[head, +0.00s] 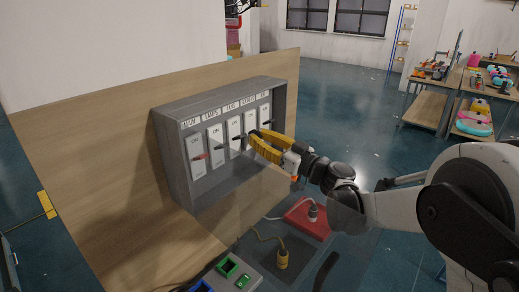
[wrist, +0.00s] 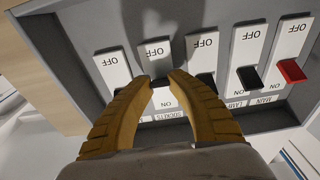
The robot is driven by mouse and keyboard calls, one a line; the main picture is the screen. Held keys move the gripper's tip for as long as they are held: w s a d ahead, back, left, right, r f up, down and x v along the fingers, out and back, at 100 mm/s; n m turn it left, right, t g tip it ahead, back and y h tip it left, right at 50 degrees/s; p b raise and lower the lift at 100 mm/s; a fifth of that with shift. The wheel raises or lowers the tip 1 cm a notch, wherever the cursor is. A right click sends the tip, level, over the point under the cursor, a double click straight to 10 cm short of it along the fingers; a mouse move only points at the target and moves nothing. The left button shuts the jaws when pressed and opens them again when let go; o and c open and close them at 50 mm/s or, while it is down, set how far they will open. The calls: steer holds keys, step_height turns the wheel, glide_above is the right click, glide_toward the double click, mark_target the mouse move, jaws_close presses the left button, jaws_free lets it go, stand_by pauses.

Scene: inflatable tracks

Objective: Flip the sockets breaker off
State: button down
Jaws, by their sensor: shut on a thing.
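A grey breaker box (head: 182,162) on a wooden panel holds a row of white switches with labels above them. The sockets breaker (wrist: 155,55) is second from the left in the wrist view, where lettering appears upside down. Its black lever (wrist: 160,82) is between my yellow fingertips. My gripper (head: 254,137) reaches in from the right in the head view and is shut on this lever. In the head view my fingers partly hide the sockets breaker. Its exact lever position is hard to tell.
The red main lever (wrist: 291,71) and the black lamps lever (wrist: 250,77) stand to the right in the wrist view. Neighbouring switches are close to my fingers. A red socket block (head: 308,218) and a yellow plug (head: 282,260) lie below the box.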

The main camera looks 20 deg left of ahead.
steer(key=shift+y+b, duration=0.4)
steer(key=shift+b, duration=0.1)
steer(key=c, duration=1.2)
jaws_free()
steer(key=v, duration=1.2)
steer(key=shift+a+f, duration=0.1)
